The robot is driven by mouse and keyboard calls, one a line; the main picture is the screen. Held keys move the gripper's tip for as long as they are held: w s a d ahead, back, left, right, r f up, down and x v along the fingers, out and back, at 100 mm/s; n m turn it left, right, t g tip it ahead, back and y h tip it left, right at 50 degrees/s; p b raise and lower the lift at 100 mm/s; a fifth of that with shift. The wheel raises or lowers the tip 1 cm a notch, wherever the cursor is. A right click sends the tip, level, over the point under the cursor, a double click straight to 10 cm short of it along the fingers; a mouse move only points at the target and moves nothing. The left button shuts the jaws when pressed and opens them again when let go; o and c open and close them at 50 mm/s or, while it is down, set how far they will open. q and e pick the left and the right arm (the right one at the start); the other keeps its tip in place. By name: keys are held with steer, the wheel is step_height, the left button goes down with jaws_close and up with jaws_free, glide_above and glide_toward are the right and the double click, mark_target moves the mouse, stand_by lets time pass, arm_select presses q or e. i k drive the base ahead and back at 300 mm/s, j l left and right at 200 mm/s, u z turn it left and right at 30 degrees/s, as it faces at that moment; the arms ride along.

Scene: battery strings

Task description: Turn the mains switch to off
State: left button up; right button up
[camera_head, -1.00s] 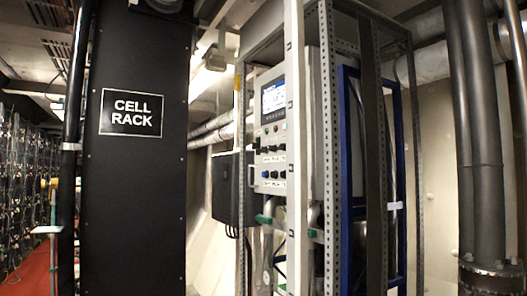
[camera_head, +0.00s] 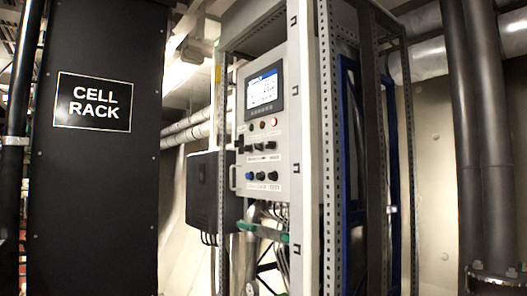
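A grey control panel (camera_head: 258,137) stands inside a metal frame in the middle of the view. It has a lit screen (camera_head: 263,90) at the top, small indicator lights below it, and rows of dark knobs (camera_head: 262,176) lower down. A black box (camera_head: 204,190) with cables beneath it is mounted to the left of the panel, with a small fitting on its face. I cannot tell which of these is the mains switch; the labels are too small to read. Neither of my grippers shows.
A black column labelled "CELL RACK" (camera_head: 95,102) stands at the left. The perforated metal upright (camera_head: 330,150) borders the panel on the right. Dark vertical pipes (camera_head: 482,150) stand at the far right. Light pipes run along the wall behind.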

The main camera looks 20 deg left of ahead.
mark_target(247, 148)
steer(key=i+j+z, duration=0.1)
steer(key=j, duration=0.25)
steer(key=i+j+z, duration=0.1)
steer(key=j, duration=0.25)
steer(key=i+j+z, duration=0.1)
steer(key=j, duration=0.25)
steer(key=i+j, duration=0.15)
steer(key=j, duration=0.2)
steer(key=i+j, duration=0.1)
steer(key=j, duration=0.25)
steer(key=i+j, duration=0.15)
steer(key=j, duration=0.2)
steer(key=z, duration=0.05)
